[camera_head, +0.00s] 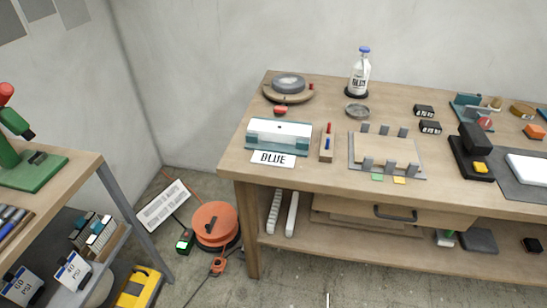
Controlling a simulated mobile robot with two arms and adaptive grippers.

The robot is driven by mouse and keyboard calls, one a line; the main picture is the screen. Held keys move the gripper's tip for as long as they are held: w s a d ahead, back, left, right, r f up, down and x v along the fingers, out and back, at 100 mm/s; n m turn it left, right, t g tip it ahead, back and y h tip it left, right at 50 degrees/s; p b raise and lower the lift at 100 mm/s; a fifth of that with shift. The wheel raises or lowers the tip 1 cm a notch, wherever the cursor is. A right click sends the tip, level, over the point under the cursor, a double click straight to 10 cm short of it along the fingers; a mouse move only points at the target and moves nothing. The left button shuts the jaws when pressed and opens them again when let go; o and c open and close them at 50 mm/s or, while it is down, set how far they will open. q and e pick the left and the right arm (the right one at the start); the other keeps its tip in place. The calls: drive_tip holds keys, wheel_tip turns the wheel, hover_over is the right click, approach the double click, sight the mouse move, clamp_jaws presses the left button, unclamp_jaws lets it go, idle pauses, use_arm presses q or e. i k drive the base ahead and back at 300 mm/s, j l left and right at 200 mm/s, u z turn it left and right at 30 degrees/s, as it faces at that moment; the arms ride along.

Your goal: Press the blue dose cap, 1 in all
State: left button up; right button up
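A clear-and-white bottle (358,78) with a blue cap (364,50) stands upright on a round black base at the back of the wooden workbench (330,181). Its label carries dark lettering, too small to read surely. A white card reading "BLUE" (273,158) lies at the bench's front left, before a white and teal holder (279,133). Neither of my grippers is in view, and nothing touches the bottle or its cap.
A shallow round dish (357,110) sits just in front of the bottle. A grey round piece on a wooden disc (289,88) is to its left. A clamp fixture (386,153) and dark blocks (424,110) lie nearby. An orange reel (214,222) stands on the floor.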

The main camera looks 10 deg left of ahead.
sight(364, 50)
drive_tip(key=i+l, duration=0.1)
drive_tip(key=i, duration=1.3)
